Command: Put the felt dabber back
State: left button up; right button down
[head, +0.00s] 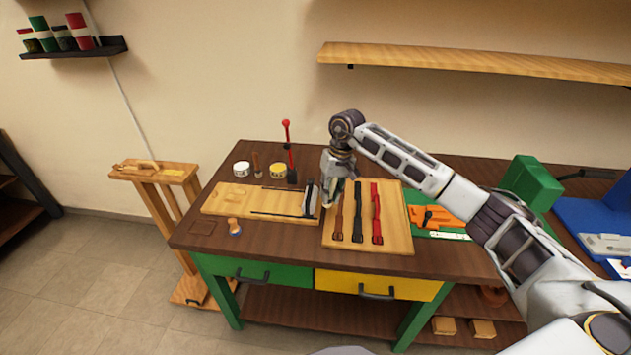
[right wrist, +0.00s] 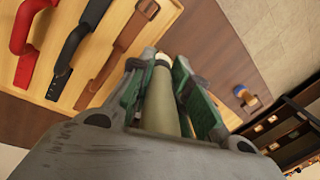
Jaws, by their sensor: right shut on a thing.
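My right gripper (head: 333,190) is above the workbench, near the left edge of the strap board, pointing down. In the right wrist view its fingers (right wrist: 165,80) are shut on an olive cylinder with a cream end, which looks like the felt dabber (right wrist: 160,102). In the head view the gripper mostly hides the held thing. My left gripper is not in view.
A wooden board (head: 367,244) holds brown, black and red straps. Left of it lies another board (head: 222,208) with thin dark tools. Behind stand a white jar (head: 242,169), a yellow jar (head: 278,170) and a red-knobbed tool (head: 287,130).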

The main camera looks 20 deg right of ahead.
jog(key=shift+s+d+m, duration=0.3)
jog(key=shift+s+d, duration=0.05)
jog(key=shift+d, duration=0.15)
jog(key=d+m, duration=0.1)
jog(key=s+d+m+h, duration=0.1)
jog(key=m, duration=0.1)
jog(key=s+d+m, duration=0.1)
jog(key=shift+s+f+m+h, duration=0.15)
jog(key=shift+s+m+h, duration=0.1)
jog(key=shift+m+h, duration=0.05)
jog(key=shift+s+m, duration=0.1)
jog(key=shift+m, duration=0.2)
jog(key=shift+d, duration=0.1)
